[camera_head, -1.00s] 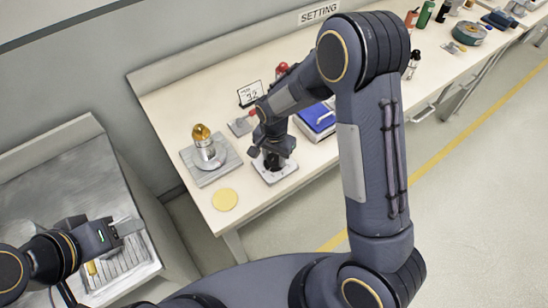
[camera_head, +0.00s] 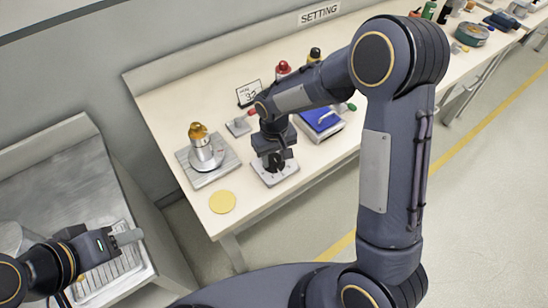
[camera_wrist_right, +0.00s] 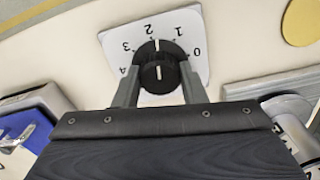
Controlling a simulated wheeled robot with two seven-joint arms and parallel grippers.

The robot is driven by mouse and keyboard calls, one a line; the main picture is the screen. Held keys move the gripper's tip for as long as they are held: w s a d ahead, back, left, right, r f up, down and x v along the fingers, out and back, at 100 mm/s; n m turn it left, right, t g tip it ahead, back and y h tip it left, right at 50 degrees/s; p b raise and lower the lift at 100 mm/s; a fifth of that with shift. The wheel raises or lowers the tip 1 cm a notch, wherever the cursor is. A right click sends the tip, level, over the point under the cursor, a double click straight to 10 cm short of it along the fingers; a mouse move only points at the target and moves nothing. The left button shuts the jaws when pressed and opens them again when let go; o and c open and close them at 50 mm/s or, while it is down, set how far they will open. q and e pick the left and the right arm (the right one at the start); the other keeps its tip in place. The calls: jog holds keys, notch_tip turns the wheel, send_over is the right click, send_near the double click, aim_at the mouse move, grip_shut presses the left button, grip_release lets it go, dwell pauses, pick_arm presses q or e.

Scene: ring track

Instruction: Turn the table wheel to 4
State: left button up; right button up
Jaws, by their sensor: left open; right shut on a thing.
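The table wheel is a black knob (camera_wrist_right: 158,62) on a white square dial plate (camera_wrist_right: 188,22) numbered 0 to 4. The plate also shows on the bench in the head view (camera_head: 288,172). In the right wrist view the knob's white line points about at the 2. My right gripper (camera_wrist_right: 158,84) is shut on the knob, one finger on each side. In the head view the right gripper (camera_head: 273,158) hides much of the knob. My left gripper (camera_head: 128,238) is open and empty at the lower left, above a grey side table.
A metal cylinder with an orange top (camera_head: 203,148) stands on a grey plate left of the wheel. A yellow disc (camera_head: 222,202) lies in front. A sign card (camera_head: 249,93), a red-topped bottle (camera_head: 283,70) and a blue-topped device (camera_head: 321,118) are behind and to the right.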

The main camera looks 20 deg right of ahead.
jog(key=n, duration=0.4)
jog(key=shift+n+b, duration=0.3)
jog(key=shift+b, duration=0.05)
jog(key=n, duration=0.4)
jog(key=shift+n, duration=0.3)
jog(key=n, duration=0.4)
jog(key=shift+r, duration=0.1)
jog(key=shift+w+n+p, duration=0.1)
jog(key=shift+n+p, duration=0.3)
jog(key=shift+n, duration=1.9)
jog(key=o, duration=1)
